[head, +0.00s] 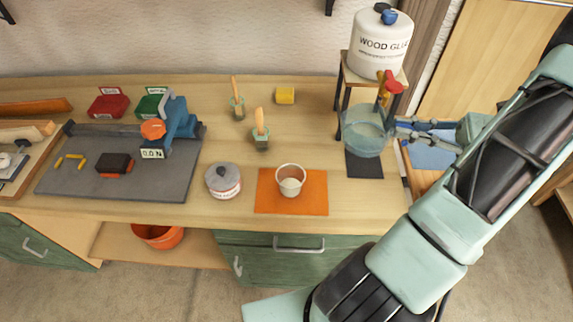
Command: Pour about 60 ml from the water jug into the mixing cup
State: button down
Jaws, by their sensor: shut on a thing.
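The water jug (363,132) is clear and bluish and looks upright at the right of the bench. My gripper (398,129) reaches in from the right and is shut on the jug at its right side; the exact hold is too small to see. The jug's base overlaps a dark mat (364,168); I cannot tell whether it touches it. The water level is not clear. The mixing cup (290,181), small and whitish with pale contents, stands upright on an orange mat (313,203), left of and nearer than the jug.
A wood glue drum (380,43) with a red tap stands on a rack just behind the jug. A lidded tin (222,181) is left of the cup. Bench between cup and jug is clear.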

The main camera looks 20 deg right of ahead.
jog(key=shift+s, duration=0.15)
jog(key=shift+f+b, duration=0.35)
jog(key=shift+b, duration=0.2)
jog(key=w+a+f+g+h+b, duration=0.3)
jog(key=a+f+h+b, duration=0.3)
jog(key=a+f+b, duration=0.1)
notch_tip(320, 180, down, 3)
jog(key=shift+w+a+r+g+h+b, duration=0.15)
jog(key=shift+w+a+g+h+b, duration=0.25)
jog(key=shift+a, duration=0.1)
jog(key=shift+a+r, duration=0.1)
